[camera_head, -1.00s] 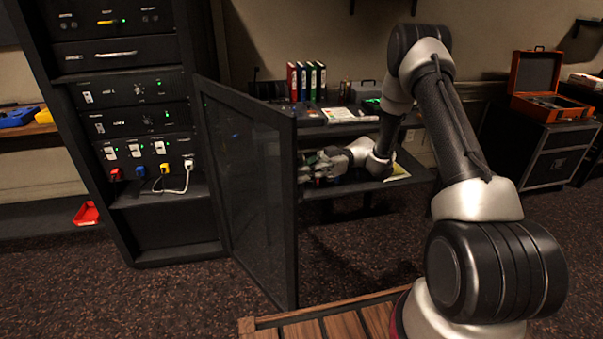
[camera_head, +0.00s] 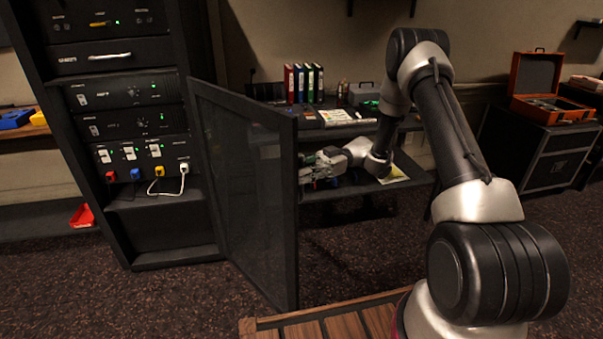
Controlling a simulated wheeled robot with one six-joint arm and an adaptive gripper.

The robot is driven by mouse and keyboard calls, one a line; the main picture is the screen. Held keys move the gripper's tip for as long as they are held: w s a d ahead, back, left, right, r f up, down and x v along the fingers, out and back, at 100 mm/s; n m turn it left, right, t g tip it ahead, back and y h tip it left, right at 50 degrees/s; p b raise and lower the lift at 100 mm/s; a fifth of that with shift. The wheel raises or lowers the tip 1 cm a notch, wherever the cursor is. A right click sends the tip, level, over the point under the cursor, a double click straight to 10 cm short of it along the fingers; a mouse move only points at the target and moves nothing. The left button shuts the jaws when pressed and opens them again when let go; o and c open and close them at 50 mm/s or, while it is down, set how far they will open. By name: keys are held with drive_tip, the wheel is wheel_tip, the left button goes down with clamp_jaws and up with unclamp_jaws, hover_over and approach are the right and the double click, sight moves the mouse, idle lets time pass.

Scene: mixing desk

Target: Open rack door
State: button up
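The black rack (camera_head: 165,230) stands at the left with its front exposed. Its dark mesh-panelled door (camera_head: 245,180) is swung well open, hinged at the rack's right side and standing out toward me. My gripper (camera_head: 308,171) is just right of the door's outer edge, over the desk's lower shelf. The door edge partly hides the fingertips, so I cannot tell whether they touch the door or whether they are open or shut.
The desk (camera_head: 335,132) behind the door holds several binders (camera_head: 304,83) and a grey case (camera_head: 365,93). An open orange case (camera_head: 535,85) sits on a black flight case (camera_head: 545,150) at the right. Carpet in front of the rack is clear.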

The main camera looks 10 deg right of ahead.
drive_tip(key=v, duration=1.2)
